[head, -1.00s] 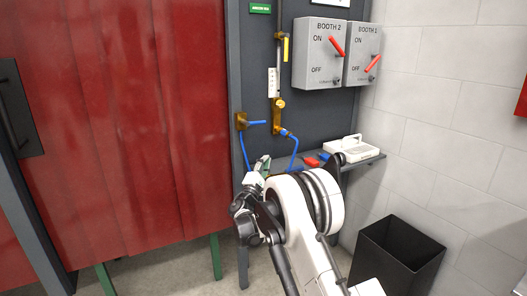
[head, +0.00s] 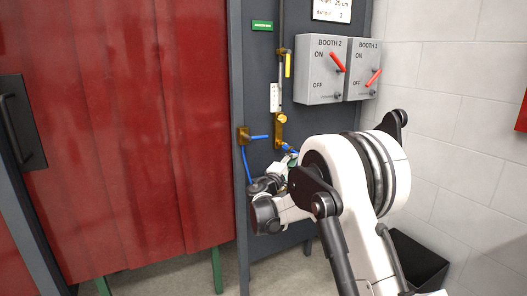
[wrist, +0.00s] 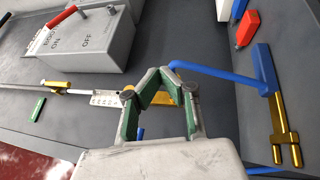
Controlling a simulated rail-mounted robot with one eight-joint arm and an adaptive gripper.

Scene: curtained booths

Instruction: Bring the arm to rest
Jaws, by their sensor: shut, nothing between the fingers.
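My gripper (wrist: 160,78) shows in the wrist view with its green-padded fingers drawn together at the tips, with nothing between them. In the head view my gripper (head: 290,162) is small and partly hidden behind my wrist and the white arm links. It is in front of the dark panel (head: 262,75), close to the brass fitting (head: 280,128) and the blue hoses in the picture. Whether it touches them cannot be told. In the wrist view the fingertips overlap a blue hose (wrist: 215,75) and a brass part behind them.
Two grey switch boxes (head: 320,70) with red levers hang on the panel; one switch box (wrist: 88,38) fills the wrist view's upper left. A red curtain (head: 120,130) is at left, a tiled wall (head: 455,150) at right. A black bin (head: 420,262) stands behind my arm.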

